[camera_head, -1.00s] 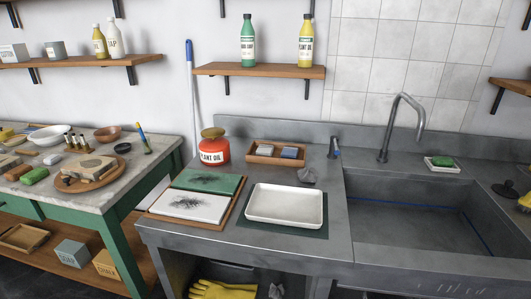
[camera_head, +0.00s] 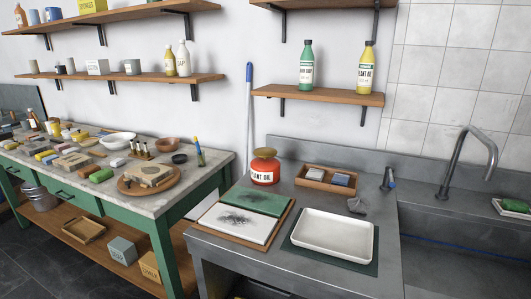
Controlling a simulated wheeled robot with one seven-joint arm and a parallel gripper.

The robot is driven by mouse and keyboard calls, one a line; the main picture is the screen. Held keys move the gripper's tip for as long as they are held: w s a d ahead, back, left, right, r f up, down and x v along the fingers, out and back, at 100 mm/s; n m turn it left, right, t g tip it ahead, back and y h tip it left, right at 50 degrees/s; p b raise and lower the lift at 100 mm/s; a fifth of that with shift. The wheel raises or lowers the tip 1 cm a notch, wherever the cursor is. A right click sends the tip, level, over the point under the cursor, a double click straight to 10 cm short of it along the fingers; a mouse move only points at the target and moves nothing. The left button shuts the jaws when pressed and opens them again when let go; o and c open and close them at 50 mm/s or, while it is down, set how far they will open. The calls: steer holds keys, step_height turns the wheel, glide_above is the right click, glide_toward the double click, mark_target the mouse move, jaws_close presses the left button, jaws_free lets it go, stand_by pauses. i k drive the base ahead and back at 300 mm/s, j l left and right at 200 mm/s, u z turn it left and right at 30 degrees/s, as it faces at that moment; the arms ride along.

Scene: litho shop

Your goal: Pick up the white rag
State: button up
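I cannot make out a clearly white rag in this view. A small whitish item (camera_head: 117,162) lies on the worktable at the left, too small to identify. My gripper is not in view.
The crowded green-legged worktable (camera_head: 215,168) is left, the sink (camera_head: 460,255) right. Shelves (camera_head: 330,95) hang above.

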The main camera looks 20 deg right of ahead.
mark_target(317, 175)
steer(key=j+z, duration=0.1)
steer(key=z, duration=0.4)
steer(key=i+j+z, duration=0.25)
steer(key=j, duration=0.15)
steer(key=j+z, duration=0.55)
steer(key=j, duration=1.15)
steer(key=i+j+z, duration=0.1)
steer(key=j, duration=0.85)
steer(key=i, duration=0.5)
